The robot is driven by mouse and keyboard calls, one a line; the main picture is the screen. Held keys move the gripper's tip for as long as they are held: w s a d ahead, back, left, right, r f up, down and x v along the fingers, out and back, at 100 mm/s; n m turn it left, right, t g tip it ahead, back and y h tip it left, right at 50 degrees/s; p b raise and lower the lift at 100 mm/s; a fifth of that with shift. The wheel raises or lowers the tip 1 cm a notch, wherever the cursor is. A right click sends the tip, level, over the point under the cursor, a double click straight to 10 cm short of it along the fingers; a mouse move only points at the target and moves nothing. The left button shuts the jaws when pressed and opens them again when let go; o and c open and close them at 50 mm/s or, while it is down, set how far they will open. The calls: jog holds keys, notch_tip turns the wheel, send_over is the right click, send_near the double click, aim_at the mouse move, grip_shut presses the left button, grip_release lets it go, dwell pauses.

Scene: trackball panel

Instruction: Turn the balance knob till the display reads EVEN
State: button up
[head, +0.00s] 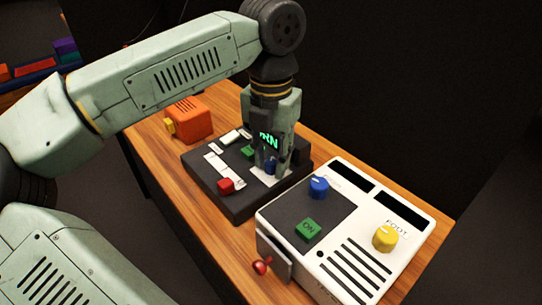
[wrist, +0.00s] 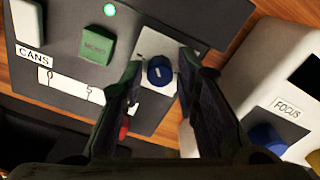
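A blue knob with a white mark sits on a white plate of the dark panel (head: 233,203). It lies between my fingertips in the wrist view (wrist: 160,72) and partly shows in the head view (head: 270,167). Its label is hidden, so I cannot read whether it says balance. My gripper (wrist: 161,63) is open, pointing down, with a finger on each side of the knob and narrow gaps visible. The display (head: 268,141) shows green letters ending in "RN"; my gripper seems to cover part of it.
The panel also has a green MONO button (wrist: 97,45), a red button (head: 226,186) and a slider marked CANS (wrist: 35,56). A white box (head: 415,218) with blue (head: 318,187) and yellow (head: 385,238) knobs stands close right. An orange box (head: 190,119) is behind left.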

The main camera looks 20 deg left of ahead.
grip_shut()
dwell(0.4)
jog(key=m+b, duration=0.1)
jog(key=m, duration=0.2)
jog(key=shift+m+b, duration=0.35)
jog(key=shift+m, duration=1.55)
jog(key=shift+o, duration=1.7)
grip_release()
